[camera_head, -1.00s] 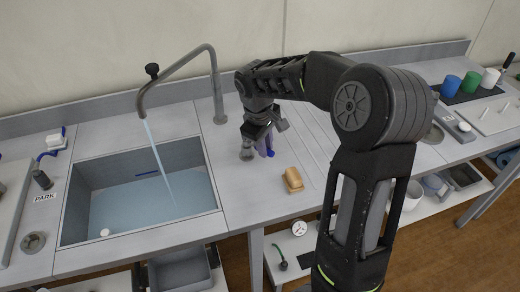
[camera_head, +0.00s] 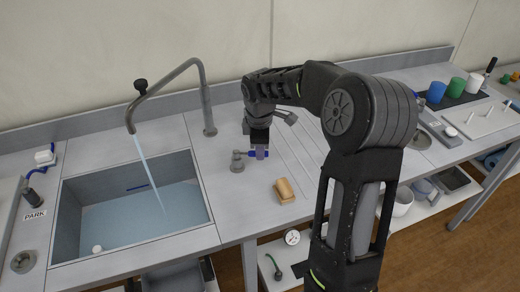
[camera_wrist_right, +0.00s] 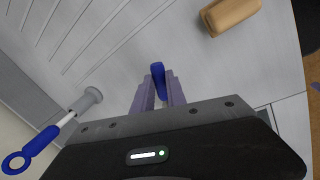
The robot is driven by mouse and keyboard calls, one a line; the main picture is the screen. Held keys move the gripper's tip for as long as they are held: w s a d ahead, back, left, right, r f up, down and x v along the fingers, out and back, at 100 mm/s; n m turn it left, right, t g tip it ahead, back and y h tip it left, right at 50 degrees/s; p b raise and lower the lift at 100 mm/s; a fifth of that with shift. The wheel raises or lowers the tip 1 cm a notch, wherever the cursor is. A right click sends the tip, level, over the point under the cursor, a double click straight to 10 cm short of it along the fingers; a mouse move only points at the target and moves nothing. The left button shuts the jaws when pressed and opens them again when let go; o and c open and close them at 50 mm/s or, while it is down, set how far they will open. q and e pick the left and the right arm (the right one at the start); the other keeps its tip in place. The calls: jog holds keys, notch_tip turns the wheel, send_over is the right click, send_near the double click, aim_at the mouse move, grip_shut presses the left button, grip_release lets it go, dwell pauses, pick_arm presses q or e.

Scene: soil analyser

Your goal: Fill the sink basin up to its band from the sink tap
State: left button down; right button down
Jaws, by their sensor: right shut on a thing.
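The sink basin (camera_head: 75,188) holds pale blue water (camera_head: 125,220). A short dark blue band (camera_head: 137,188) on its back wall appears just above the water's edge. The grey sink tap (camera_head: 204,90) arches over the basin, and a stream (camera_head: 149,175) runs from its spout. Right of the basin stands a small grey valve (camera_head: 237,161) with a blue lever. My right gripper (camera_head: 260,152) points down, its purple fingers shut on that blue lever; the lever (camera_wrist_right: 158,82) shows between them in the right wrist view. My left gripper is not in view.
A tan block (camera_head: 285,190) lies on the counter in front of my right gripper. A white round piece (camera_head: 97,249) sits at the basin's front. In the wrist view, a blue-ringed handle (camera_wrist_right: 38,145) with a white stem is at left. Cups and a tray stand far right.

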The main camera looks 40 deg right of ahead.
jog(key=c, duration=1.3)
grip_release()
jog(key=shift+c, duration=0.2)
jog(key=shift+r, duration=0.15)
notch_tip(320, 180, up, 7)
jog(key=s+a+b, duration=0.1)
jog(key=shift+r, duration=0.2)
jog(key=shift+s, duration=0.1)
